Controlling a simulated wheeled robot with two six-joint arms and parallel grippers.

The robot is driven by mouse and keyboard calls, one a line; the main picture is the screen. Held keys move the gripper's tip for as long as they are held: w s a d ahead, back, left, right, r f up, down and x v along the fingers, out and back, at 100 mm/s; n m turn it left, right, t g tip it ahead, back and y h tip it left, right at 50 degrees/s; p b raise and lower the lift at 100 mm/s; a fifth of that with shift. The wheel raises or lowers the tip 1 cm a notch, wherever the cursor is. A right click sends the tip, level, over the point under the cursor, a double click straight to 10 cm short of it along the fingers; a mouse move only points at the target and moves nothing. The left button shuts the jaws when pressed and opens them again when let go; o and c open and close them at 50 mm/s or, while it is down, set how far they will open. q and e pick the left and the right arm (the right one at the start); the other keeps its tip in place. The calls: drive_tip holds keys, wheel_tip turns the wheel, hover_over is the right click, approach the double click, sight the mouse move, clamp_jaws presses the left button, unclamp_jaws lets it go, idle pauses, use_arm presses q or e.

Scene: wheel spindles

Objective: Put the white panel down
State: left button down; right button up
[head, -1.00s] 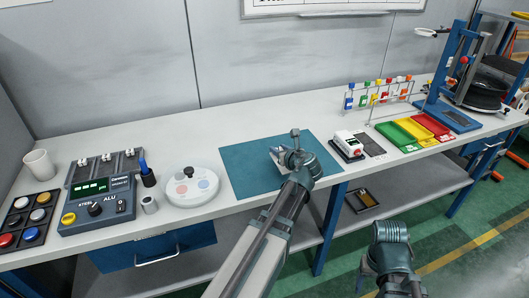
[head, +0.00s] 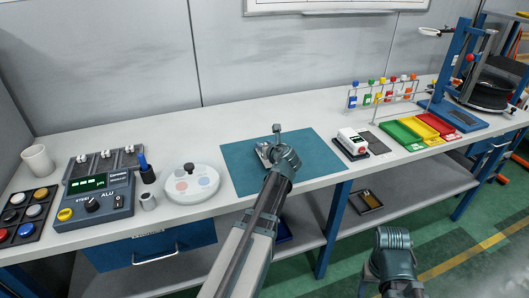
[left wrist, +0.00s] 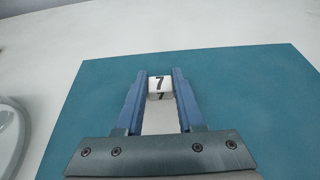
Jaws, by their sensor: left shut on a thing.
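The white panel (left wrist: 160,83) shows as a small white piece marked with a 7 between the fingers of my left gripper (left wrist: 160,92) in the left wrist view. The fingers are shut on it, one on each side. In the head view my left gripper (head: 270,151) is over the teal mat (head: 312,162), and its wrist hides most of the panel. Whether the panel touches the mat cannot be told. Only a wrist part of my right arm shows at the lower right, away from the bench; its fingers are not visible.
A round white dish (head: 192,184) stands left of the mat. A white-and-black device (head: 353,143) stands right of it. Green, yellow and red trays (head: 433,124) lie farther right. A grey control box (head: 93,205) is at the left. Most of the mat around the gripper is bare.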

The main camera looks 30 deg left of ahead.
use_arm(q)
drive_tip(key=shift+f, duration=0.45)
drive_tip(key=shift+r, duration=0.15)
use_arm(e)
drive_tip(key=shift+f, duration=0.35)
use_arm(q)
drive_tip(key=shift+f, duration=0.2)
drive_tip(key=c, duration=0.5)
unclamp_jaws()
use_arm(e)
drive_tip(key=shift+f, duration=0.15)
